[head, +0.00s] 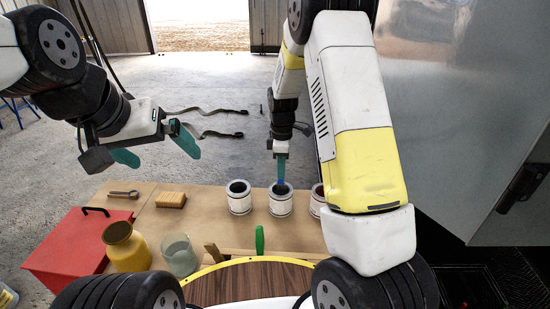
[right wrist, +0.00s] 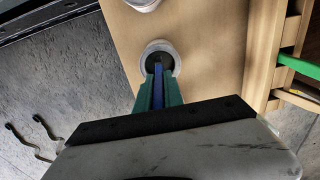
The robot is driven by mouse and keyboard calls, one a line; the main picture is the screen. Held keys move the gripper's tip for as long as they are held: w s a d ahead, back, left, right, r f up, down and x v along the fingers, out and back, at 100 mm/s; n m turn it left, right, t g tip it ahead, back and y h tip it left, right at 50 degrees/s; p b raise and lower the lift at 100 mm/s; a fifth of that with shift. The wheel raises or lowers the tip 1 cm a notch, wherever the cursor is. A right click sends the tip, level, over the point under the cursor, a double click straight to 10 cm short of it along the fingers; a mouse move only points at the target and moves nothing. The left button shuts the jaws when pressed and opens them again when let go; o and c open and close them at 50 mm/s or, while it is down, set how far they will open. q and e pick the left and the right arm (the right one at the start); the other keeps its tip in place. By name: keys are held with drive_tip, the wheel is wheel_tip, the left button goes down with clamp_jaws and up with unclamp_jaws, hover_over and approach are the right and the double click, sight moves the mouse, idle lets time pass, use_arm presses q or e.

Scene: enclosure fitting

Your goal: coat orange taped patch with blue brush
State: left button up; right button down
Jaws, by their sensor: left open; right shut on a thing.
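My right gripper (head: 281,172) is shut on the blue brush (head: 281,185), which points down into the middle white can (head: 281,205). In the right wrist view the brush (right wrist: 158,88) lies between the green fingers (right wrist: 157,92), its far end at the dark mouth of a can (right wrist: 148,50); the bristles are hidden. My left gripper (head: 156,152) is open and empty, raised at the left, above the table's left part. A large grey metal panel (head: 465,110) stands at the right. I see no orange taped patch in either view.
Other white cans stand to the left (head: 239,204) and right (head: 317,204) on the wooden table (head: 205,220). A red box (head: 70,245), yellow jug (head: 127,250), glass jar (head: 180,257), wooden block (head: 171,200) and green-handled tool (head: 260,240) are also there.

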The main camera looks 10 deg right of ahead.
drive_tip(key=shift+f, duration=0.55)
idle(1.4)
drive_tip(key=shift+r, duration=3.55)
